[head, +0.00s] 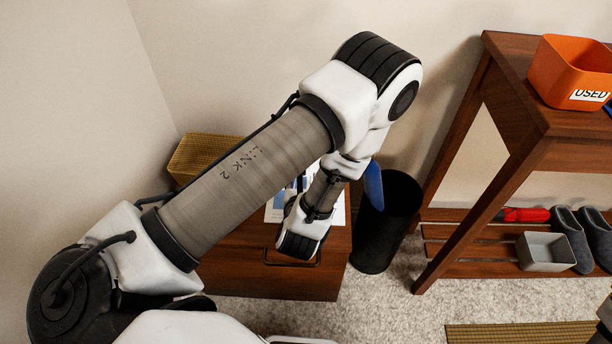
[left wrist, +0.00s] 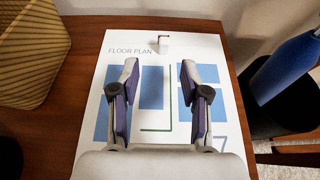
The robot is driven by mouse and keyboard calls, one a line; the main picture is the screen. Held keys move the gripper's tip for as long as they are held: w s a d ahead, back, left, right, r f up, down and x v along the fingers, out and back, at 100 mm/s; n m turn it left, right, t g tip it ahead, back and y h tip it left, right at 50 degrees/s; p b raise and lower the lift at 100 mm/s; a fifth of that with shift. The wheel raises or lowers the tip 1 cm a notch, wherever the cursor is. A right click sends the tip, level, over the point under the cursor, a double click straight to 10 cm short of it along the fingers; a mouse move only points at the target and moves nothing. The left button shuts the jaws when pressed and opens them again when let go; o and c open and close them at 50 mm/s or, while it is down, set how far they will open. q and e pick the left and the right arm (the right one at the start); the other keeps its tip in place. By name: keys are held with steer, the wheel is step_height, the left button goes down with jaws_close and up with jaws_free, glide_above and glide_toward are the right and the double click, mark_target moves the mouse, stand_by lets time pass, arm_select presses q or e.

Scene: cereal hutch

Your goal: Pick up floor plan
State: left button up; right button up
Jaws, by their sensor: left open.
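The floor plan (left wrist: 153,120) is a white sheet with blue rooms, a green line and its title at the top. It lies flat on a brown wooden cabinet top, and a part of it shows in the head view (head: 283,207), mostly behind my left arm. My left gripper (left wrist: 159,88) is open over the sheet, with its two purple-padded fingers apart and nothing between them. I cannot tell if the fingertips touch the paper. The gripper's base hides the lower part of the sheet. My right gripper is not in view.
A woven yellow basket (left wrist: 30,55) stands left. A black bin (head: 396,225) holding a blue object (head: 373,186) stands right of the cabinet (head: 258,277). An orange box (head: 565,72) sits on the right table.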

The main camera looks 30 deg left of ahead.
arm_select(q)
steer(key=b+x, duration=0.2)
steer(key=x, duration=0.6)
steer(key=shift+w+d+r, duration=0.15)
steer(key=shift+d, duration=0.05)
steer(key=shift+r, duration=0.1)
steer(key=shift+c, duration=0.4)
jaws_close()
